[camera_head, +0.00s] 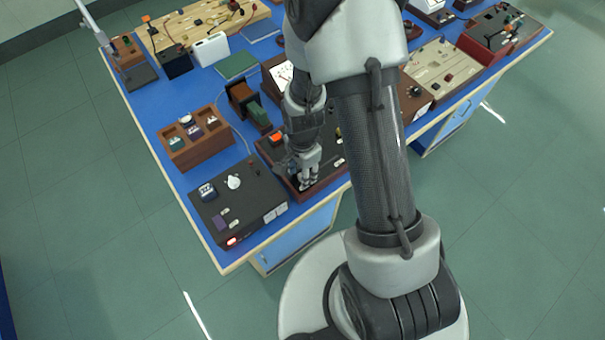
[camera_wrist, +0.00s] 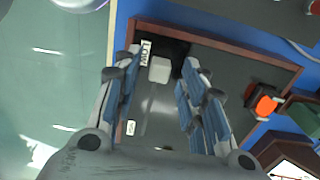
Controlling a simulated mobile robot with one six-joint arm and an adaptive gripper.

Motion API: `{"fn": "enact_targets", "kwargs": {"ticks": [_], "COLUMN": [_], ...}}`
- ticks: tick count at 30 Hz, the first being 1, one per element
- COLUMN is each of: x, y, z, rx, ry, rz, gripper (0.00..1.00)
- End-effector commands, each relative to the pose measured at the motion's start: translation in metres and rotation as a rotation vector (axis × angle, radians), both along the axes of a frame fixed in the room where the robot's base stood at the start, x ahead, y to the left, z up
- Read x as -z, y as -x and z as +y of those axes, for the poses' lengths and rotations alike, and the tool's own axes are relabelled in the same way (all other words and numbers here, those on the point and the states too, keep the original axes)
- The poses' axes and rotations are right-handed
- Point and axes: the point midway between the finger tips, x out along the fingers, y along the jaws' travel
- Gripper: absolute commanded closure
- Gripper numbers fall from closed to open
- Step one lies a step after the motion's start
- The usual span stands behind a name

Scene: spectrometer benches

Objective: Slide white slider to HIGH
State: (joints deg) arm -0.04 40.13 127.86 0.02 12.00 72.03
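The white slider (camera_wrist: 159,70) is a pale block in a dark slot, beside the LOW label (camera_wrist: 146,53) at one end of a dark panel (camera_wrist: 225,62) with a red-brown rim. A second small white label (camera_wrist: 130,128) is too small to read. My gripper (camera_wrist: 162,62) is open, with one finger on each side of the slider and gaps visible. In the head view my gripper (camera_head: 309,182) points down over the near end of the panel box (camera_head: 268,153) and hides the slider there.
An orange button (camera_wrist: 265,105) sits on the panel's other side. A black box with a white knob (camera_head: 233,182) stands left of it on the blue bench (camera_head: 196,173). A wooden rack (camera_head: 196,150) and a small brown-and-green block stand behind. The bench's front edge is close.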

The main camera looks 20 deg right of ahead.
Motion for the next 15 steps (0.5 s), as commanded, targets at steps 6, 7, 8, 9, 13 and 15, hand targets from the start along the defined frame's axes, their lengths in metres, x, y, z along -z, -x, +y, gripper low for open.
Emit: {"fn": "enact_targets", "kwargs": {"ticks": [6, 7, 8, 9, 13, 15], "x": [0.01, 0.01, 0.01, 0.0098, 0.0096, 0.0095], "y": [0.0002, 0.0001, 0.0001, 0.0001, 0.0001, 0.0001], "z": [0.0, 0.0001, 0.0001, 0.0, 0.0, 0.0], "rx": [0.0, 0.0, 0.0, 0.0, 0.0, 0.0], "ry": [0.0, 0.0, 0.0, 0.0, 0.0, 0.0], "rz": [0.0, 0.0, 0.0, 0.0, 0.0, 0.0], "gripper": [0.62, 0.62, 0.62, 0.62, 0.63, 0.68]}}
